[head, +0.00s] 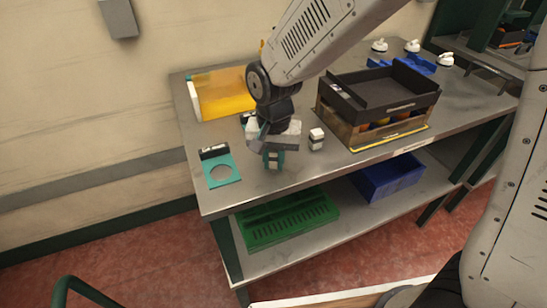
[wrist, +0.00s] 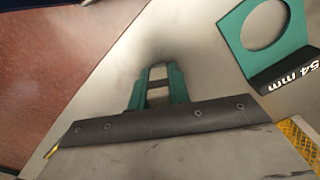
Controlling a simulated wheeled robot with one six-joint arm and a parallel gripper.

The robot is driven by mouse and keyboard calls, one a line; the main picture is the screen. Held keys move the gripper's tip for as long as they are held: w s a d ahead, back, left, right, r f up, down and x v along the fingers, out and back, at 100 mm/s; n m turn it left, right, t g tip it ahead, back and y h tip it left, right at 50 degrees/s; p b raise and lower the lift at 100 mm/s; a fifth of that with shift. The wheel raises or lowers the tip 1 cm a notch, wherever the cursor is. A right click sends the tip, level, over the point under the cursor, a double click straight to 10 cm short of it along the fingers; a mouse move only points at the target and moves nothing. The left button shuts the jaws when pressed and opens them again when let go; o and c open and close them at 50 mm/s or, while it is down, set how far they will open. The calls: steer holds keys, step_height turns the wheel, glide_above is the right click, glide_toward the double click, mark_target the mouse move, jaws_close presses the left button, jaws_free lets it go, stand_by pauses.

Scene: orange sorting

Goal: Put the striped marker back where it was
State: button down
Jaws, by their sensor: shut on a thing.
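My gripper (head: 273,158) has teal fingers and points down low over the front left of the steel table. It is shut on a small pale marker with a dark band, the striped marker (wrist: 157,96), which shows between the fingers in the wrist view. I cannot tell whether the marker touches the table. A second small white block with a dark band (head: 317,139) stands upright on the table, right of my gripper and apart from it.
A teal gauge plate (head: 236,178) with a round hole lies left of my gripper; its label reads 54 mm in the wrist view (wrist: 285,75). A wooden crate (head: 340,130) under a black tray (head: 345,97) stands to the right. A yellow-floored bin (head: 195,100) is behind left.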

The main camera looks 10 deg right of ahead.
steer(key=shift+f, duration=0.1)
steer(key=c, duration=0.8)
jaws_free()
steer(key=shift+c, duration=0.2)
steer(key=shift+r, duration=4.05)
